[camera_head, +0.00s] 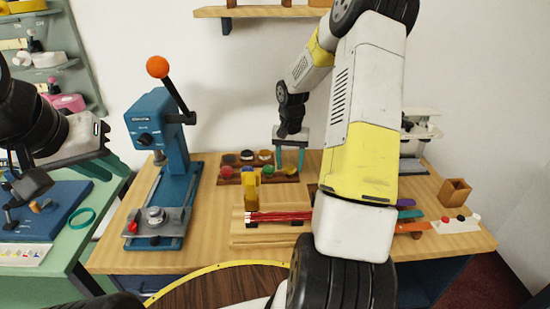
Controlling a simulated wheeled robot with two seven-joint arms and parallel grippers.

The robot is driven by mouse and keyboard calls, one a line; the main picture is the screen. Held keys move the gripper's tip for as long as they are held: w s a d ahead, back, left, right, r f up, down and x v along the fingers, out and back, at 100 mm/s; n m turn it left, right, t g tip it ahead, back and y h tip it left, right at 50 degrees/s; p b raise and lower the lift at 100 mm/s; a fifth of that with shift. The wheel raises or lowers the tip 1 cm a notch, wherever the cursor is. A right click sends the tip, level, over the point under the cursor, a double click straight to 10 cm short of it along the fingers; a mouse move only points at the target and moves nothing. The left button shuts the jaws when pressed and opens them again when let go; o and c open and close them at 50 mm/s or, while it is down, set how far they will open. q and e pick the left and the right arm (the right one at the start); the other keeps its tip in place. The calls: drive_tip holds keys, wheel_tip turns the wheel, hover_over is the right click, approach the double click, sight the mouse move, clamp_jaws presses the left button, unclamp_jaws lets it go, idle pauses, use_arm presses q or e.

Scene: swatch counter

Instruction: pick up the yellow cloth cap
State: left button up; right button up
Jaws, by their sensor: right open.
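The yellow cloth cap (289,171) appears to be the small round yellow piece at the front right of a dark wooden tray (240,180) on the counter. My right gripper (290,168) points down over that end of the tray. Its two teal fingers are apart, one on each side of the yellow cap as seen from here. I cannot tell how far down around the cap they reach, and nothing is held between them. My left gripper (112,163) is far left, over the green table, away from the cap; its jaw opening is not clear.
Other round caps, among them a red one (226,171) and a green one (268,170), sit in the tray. A blue press (157,125) with an orange-knobbed lever stands to the left. A wooden block with red strips (275,217) lies in front. My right arm hides part of the counter.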

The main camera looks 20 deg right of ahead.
drive_tip(key=shift+c, duration=0.3)
drive_tip(key=c, duration=0.5)
drive_tip(key=shift+r, duration=0.15)
wheel_tip(320, 180, up, 10)
drive_tip(key=shift+f, duration=0.1)
